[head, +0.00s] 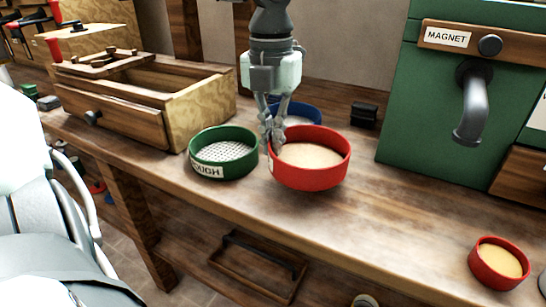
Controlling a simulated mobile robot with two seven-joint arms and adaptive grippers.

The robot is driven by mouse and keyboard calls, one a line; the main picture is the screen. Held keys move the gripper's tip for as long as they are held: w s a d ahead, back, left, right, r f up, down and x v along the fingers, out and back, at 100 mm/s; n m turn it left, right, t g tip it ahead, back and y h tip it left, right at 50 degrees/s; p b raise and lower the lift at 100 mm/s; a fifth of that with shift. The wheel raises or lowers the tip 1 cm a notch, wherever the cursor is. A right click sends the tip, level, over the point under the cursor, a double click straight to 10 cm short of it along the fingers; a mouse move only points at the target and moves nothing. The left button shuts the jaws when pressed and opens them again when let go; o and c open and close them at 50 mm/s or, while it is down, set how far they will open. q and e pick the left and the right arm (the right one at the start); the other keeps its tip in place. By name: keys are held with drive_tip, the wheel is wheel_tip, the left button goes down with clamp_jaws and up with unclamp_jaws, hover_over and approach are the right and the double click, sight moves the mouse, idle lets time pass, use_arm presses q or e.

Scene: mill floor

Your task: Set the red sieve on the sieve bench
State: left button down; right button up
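The red sieve (318,178) is a round red ring with a pale tan face inside, at the middle of the wooden bench (390,215). My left gripper (273,145) reaches down from above to its left rim. The fingers are close together, with the rim between them, and they look shut on it. A small pale label on that side is partly hidden. I cannot tell whether the sieve rests on the bench or hangs just above it. My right gripper is not in view.
A green sieve (226,174) with a label ending "OUGH" stands close on the left. A blue sieve (312,110) is partly hidden behind. A wooden box (130,115), a green magnet machine (420,110) and a small red bowl (490,277) flank them.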

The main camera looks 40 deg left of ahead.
use_arm(q)
wheel_tip(320, 180, down, 3)
drive_tip(key=shift+f, duration=0.5)
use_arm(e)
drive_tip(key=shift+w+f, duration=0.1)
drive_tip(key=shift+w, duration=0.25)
use_arm(q)
drive_tip(key=c, duration=2)
unclamp_jaws()
drive_tip(key=shift+o, duration=1.3)
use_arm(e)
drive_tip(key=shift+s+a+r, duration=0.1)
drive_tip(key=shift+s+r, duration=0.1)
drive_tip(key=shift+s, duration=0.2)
